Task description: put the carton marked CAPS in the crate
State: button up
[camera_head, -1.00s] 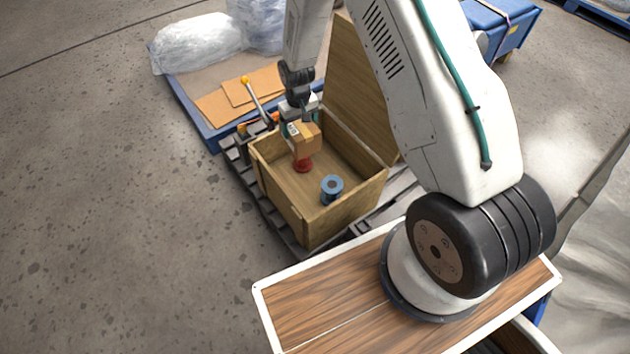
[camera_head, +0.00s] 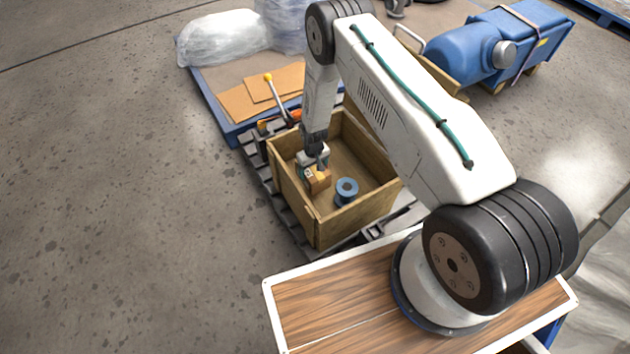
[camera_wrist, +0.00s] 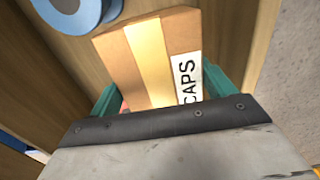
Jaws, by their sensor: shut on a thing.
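The carton marked CAPS (camera_wrist: 150,60) is brown with a tan tape strip and a white label. My gripper (camera_wrist: 160,95) is shut on it, with a teal finger on either side. In the head view the carton (camera_head: 318,180) is inside the wooden crate (camera_head: 320,232), low and near its left wall, below my gripper (camera_head: 314,168). I cannot tell whether it touches the crate floor. A blue ring-shaped part (camera_head: 347,190) lies on the crate floor to the carton's right, and it also shows in the wrist view (camera_wrist: 75,12).
The crate stands on a dark pallet (camera_head: 262,172). A yellow-knobbed lever (camera_head: 277,88) stands behind its left side. Cardboard sheets (camera_head: 245,102) and a plastic-wrapped bundle (camera_head: 222,40) lie on a blue pallet behind. A blue machine (camera_head: 490,50) stands at the back right.

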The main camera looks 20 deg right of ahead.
notch_tip(320, 180, down, 8)
jog(key=shift+f, duration=0.2)
jog(key=shift+f, duration=0.1)
dwell(0.3)
jog(key=o, duration=1.3)
notch_tip(320, 180, up, 12)
jog(key=shift+r, duration=0.2)
notch_tip(320, 180, up, 25)
jog(key=w, duration=0.3)
jog(key=s+d+r+m, duration=0.1)
jog(key=s+r, duration=0.3)
jog(key=r, duration=0.5)
jog(key=s+d+r, duration=0.1)
jog(key=s+r, duration=0.2)
jog(key=r, duration=0.7)
jog(key=s+r+t, duration=0.1)
jog(key=s+r, duration=1.3)
jog(key=s, duration=0.2)
jog(key=shift+m, duration=0.6)
jog(key=s+r, duration=0.1)
jog(key=s, duration=0.5)
jog(key=s+d+r, duration=0.1)
jog(key=s, duration=0.5)
jog(key=s+r, duration=0.2)
jog(key=s, duration=0.4)
jog(key=shift+d, duration=0.3)
